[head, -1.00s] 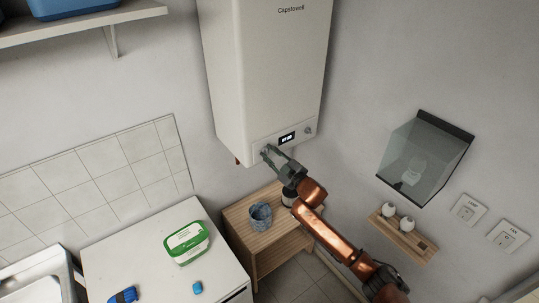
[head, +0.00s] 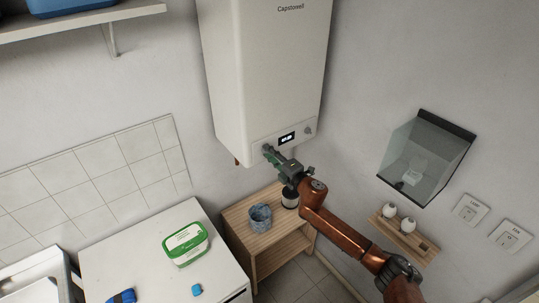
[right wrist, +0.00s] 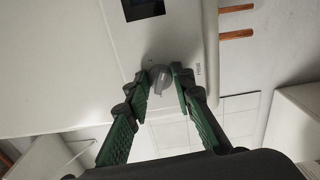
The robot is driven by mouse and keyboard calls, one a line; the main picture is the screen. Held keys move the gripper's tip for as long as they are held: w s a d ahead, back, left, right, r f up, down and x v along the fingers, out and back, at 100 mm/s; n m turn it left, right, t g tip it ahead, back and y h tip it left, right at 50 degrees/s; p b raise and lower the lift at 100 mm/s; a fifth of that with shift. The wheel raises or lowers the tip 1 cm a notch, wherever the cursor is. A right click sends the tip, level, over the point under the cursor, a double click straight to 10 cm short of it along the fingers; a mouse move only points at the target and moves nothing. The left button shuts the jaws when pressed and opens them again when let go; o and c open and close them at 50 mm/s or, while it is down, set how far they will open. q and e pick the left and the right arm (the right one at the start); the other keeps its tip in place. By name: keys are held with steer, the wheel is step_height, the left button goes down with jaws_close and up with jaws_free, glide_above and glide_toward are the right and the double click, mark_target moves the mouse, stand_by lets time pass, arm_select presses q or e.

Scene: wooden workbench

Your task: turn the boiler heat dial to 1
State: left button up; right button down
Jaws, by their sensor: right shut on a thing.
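The white boiler (head: 265,75) hangs on the wall, with a small lit display (head: 287,138) on its lower front. In the right wrist view the grey heat dial (right wrist: 160,78) sits on the boiler face beside a small printed label. My right gripper (head: 268,150) is at the left end of the boiler's control strip. In the right wrist view its green fingers (right wrist: 161,80) stand on both sides of the dial, shut on it. In the head view the gripper hides the dial. The dial's setting is too small to read. My left gripper is not in view.
A second knob (head: 308,131) is right of the display. Copper pipes (right wrist: 236,34) come out under the boiler. A glass-fronted box (head: 425,158) hangs at the right.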

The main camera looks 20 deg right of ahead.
steer(key=n, duration=0.8)
steer(key=shift+n+b, duration=0.4)
stand_by(0.4)
steer(key=c, duration=1.7)
jaws_free()
steer(key=shift+o, duration=0.2)
steer(key=v, duration=1.2)
